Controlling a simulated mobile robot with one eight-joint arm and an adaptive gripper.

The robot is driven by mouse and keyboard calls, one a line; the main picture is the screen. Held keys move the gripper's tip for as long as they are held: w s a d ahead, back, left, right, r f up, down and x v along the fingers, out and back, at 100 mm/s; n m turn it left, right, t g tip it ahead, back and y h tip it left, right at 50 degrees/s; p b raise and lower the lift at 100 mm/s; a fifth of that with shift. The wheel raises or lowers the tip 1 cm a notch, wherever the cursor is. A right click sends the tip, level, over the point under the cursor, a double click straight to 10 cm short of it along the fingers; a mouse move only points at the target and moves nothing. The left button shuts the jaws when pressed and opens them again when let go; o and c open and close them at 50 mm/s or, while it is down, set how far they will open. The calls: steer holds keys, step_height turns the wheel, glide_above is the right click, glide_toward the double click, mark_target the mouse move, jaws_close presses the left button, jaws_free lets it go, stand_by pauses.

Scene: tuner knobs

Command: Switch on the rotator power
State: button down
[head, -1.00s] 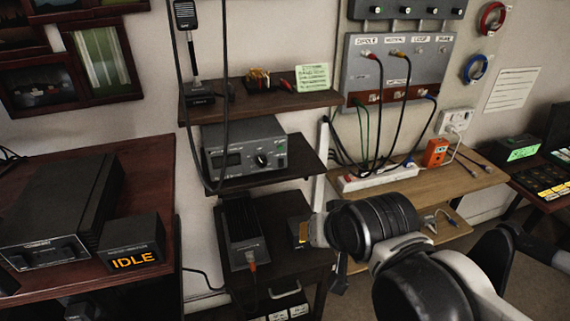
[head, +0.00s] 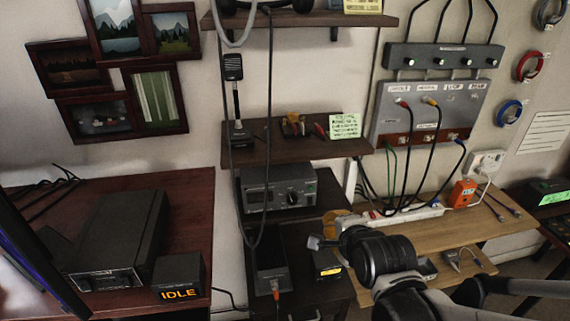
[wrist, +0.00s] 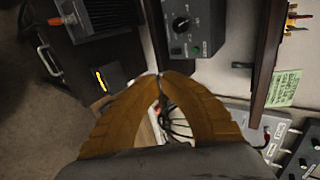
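No label that I can read says rotator power. In the head view the tan fingers (head: 345,222) are partly hidden behind my wrist, below and right of the grey box.
A black finned unit (head: 271,250) with an orange plug stands left of the small black box. A dark cable hangs in front of the grey box. A power strip (head: 403,214) and an orange box (head: 462,193) are at right. A display reading IDLE (head: 180,293) is at left.

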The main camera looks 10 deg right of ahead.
steer(key=shift+w+f, duration=0.1)
steer(key=b, duration=0.5)
glide_toward(311, 206)
step_height(311, 206, down, 3)
steer(key=w, duration=0.2)
steer(key=w+f+b, duration=0.1)
steer(key=w, duration=0.1)
steer(key=shift+d, duration=0.1)
steer(key=shift+w, duration=0.5)
steer(key=shift+w+f+b, duration=0.2)
steer(key=shift+w+b, duration=0.2)
steer(key=shift+w, duration=0.05)
steer(key=shift+r, duration=0.2)
